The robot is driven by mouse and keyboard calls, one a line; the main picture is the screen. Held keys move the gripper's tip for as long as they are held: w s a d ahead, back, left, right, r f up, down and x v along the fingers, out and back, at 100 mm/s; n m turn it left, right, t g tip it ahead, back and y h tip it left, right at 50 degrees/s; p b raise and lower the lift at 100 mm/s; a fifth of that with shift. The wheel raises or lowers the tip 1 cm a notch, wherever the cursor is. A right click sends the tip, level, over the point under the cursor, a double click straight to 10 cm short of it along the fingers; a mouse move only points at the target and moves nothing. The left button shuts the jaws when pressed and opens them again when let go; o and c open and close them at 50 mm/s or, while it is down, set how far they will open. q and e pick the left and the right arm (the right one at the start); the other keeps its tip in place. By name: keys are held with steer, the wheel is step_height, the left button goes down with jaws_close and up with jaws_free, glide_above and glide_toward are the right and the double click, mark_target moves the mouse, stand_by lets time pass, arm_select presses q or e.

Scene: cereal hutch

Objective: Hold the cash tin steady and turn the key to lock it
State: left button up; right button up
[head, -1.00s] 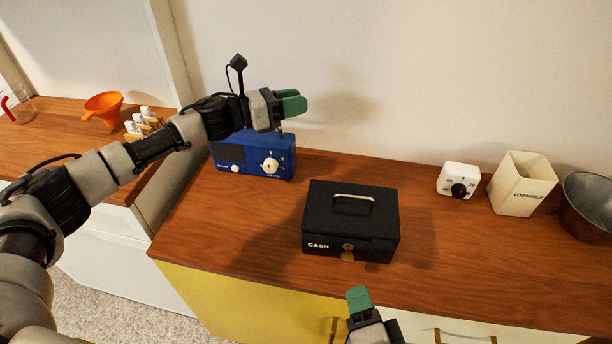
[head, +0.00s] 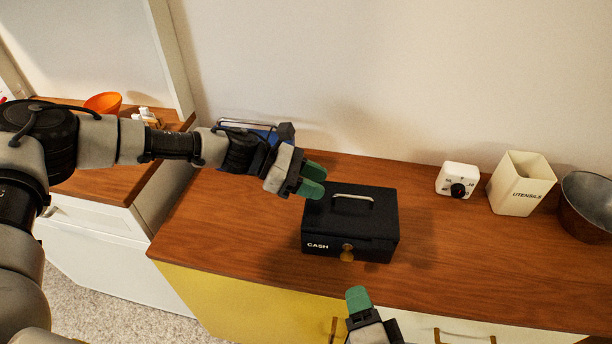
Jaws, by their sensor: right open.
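The black cash tin (head: 375,228) stands closed on the wooden counter, with a grey handle on its lid and "CASH" on its front. A brass-coloured key (head: 347,252) is at the lock in the middle of the front face. My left gripper (head: 313,180) is at the tin's back left corner, its green fingertips close to the lid edge; I cannot tell whether they touch it. Two fingertips show with a small gap between them. My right gripper (head: 359,300) is open and empty, in front of the tin below the counter edge, partly cut off by the frame.
A blue radio (head: 262,131) is mostly hidden behind my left arm. A white timer (head: 458,180), a cream utensils holder (head: 521,184) and a copper pot (head: 588,205) stand at the right. An orange funnel (head: 103,103) is far left.

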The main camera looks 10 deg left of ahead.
mark_target(349, 196)
arm_select(q)
steer(key=x, duration=0.9)
jaws_close()
stand_by(0.4)
